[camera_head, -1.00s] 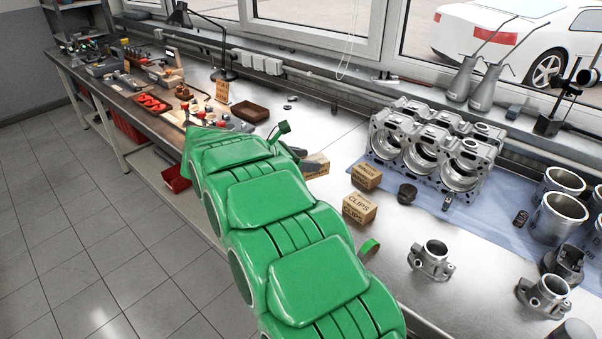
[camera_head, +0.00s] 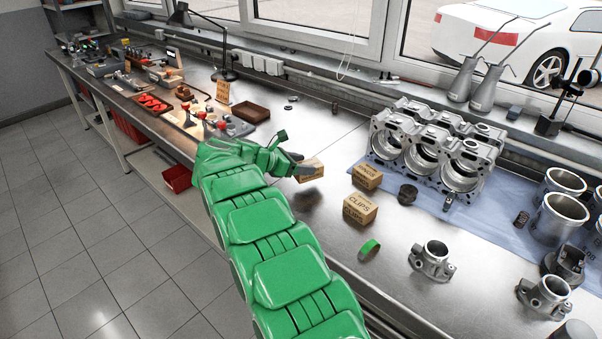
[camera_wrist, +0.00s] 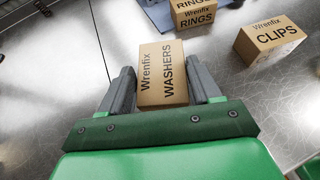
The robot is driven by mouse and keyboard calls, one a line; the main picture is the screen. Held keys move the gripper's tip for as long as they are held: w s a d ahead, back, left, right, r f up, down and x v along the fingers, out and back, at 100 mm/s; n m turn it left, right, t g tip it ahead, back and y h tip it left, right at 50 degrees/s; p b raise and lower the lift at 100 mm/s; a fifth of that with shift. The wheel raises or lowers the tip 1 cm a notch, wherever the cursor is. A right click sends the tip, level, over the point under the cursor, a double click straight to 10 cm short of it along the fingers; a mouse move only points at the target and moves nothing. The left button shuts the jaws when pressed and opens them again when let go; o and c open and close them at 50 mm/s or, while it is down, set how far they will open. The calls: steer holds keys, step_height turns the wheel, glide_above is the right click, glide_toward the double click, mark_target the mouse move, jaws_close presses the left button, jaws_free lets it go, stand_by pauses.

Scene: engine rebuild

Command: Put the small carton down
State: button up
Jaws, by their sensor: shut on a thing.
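The small carton (camera_wrist: 162,75) is a brown cardboard box lettered "Wrenfix WASHERS" in the wrist view. My gripper (camera_wrist: 163,84) is shut on it, with one grey finger on each side. In the head view the carton (camera_head: 312,170) shows at the tip of my gripper (camera_head: 297,168), over the steel bench. A dark shadow lies on the bench just below it, and the carton looks held above the surface. Part of the carton is hidden by the gripper in the head view.
A clips carton (camera_head: 360,209) and a rings carton (camera_head: 367,177) stand to the right. An engine block (camera_head: 432,145) sits on blue cloth farther right. Bare steel lies behind the carton; a brown tray (camera_head: 250,112) stands beyond.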

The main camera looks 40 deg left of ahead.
steer(key=shift+w+a+f, duration=0.25)
steer(key=shift+f, duration=1.7)
steer(key=o, duration=1.4)
steer(key=shift+f, duration=0.15)
steer(key=shift+c, duration=0.2)
